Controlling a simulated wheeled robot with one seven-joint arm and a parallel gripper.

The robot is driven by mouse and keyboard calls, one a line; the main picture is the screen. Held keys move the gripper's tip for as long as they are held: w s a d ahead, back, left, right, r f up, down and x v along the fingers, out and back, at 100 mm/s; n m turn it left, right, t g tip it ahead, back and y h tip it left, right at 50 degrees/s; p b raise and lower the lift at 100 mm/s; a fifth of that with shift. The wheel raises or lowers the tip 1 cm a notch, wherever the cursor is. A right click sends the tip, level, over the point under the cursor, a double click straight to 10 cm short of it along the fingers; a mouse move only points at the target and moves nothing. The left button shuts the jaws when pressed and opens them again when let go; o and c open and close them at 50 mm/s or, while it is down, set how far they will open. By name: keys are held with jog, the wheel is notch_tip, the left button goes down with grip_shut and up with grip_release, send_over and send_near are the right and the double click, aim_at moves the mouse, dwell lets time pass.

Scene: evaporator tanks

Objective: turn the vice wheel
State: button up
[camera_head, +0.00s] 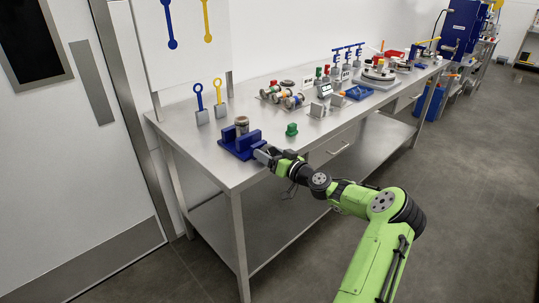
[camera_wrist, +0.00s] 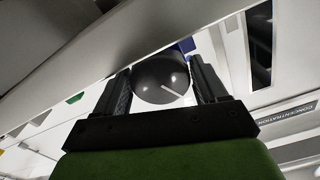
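A blue vice (camera_head: 240,142) stands at the near left corner of the metal workbench. A grey cylindrical piece (camera_head: 241,125) is upright in it. My gripper (camera_head: 265,155) is at the vice's front right side, and the vice's wheel is hidden there in the head view. In the wrist view, a dark round wheel (camera_wrist: 160,78) with a white line on its face lies between the two fingers of my gripper (camera_wrist: 163,75). The fingers are apart, one on each side of the wheel and very close to its rim. I cannot tell whether they touch it.
The workbench (camera_head: 245,170) edge runs beside my gripper, and also crosses the wrist view. A green knob (camera_head: 291,129) stands to the right of the vice. Blue and yellow ring-topped pieces (camera_head: 199,103) stand behind. Several other fixtures fill the far bench. The floor at right is clear.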

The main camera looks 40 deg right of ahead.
jog(key=shift+o, duration=1.4)
jog(key=s+p, duration=0.1)
jog(key=s, duration=1.4)
jog(key=shift+s+d+p, duration=0.25)
jog(key=shift+s+p, duration=0.05)
jog(key=shift+s, duration=0.05)
